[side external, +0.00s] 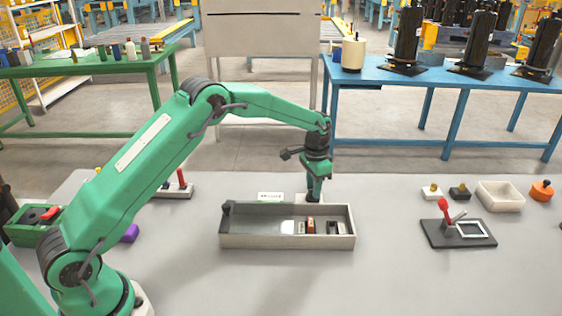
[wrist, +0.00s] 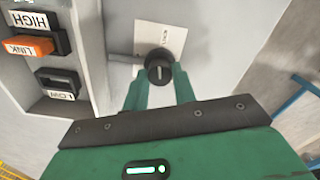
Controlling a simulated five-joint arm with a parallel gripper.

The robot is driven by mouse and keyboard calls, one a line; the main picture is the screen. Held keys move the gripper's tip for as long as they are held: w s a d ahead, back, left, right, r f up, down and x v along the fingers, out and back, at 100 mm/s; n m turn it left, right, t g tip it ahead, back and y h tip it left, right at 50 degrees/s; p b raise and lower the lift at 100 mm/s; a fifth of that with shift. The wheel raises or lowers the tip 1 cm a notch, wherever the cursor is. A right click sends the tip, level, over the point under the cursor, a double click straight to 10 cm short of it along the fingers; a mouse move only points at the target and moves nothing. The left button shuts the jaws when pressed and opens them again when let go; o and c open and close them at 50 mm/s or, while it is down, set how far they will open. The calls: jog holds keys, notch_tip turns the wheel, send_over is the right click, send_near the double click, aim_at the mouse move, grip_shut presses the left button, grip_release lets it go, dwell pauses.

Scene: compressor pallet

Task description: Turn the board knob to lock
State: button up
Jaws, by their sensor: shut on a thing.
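The black knob (wrist: 158,66) sits on a pale plate (wrist: 172,38) with small lettering that looks like "LOCK", on the grey board (wrist: 205,65). A light mark on the knob runs roughly up and down in the wrist view. My gripper (wrist: 160,82) is shut on the knob, one green finger on each side. In the side external view my gripper (side external: 313,197) points down at the back rim of the grey tray-like board (side external: 240,241), right of its middle.
Inside the board are an orange "LINK" piece (wrist: 28,45) and black pieces with "HIGH" and "LOW" labels. A red-handled lever fixture (side external: 458,232), a white bin (side external: 500,196) and an orange knob (side external: 541,190) stand right. A green box (side external: 30,232) stands left. The table in front is clear.

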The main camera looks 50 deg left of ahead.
jog(key=shift+m, duration=1.4)
jog(key=shift+d, duration=0.1)
jog(key=o, duration=1)
jog(key=shift+r, duration=0.1)
notch_tip(320, 180, up, 7)
jog(key=shift+f, duration=0.1)
jog(key=shift+r, duration=0.45)
jog(key=shift+r, duration=0.1)
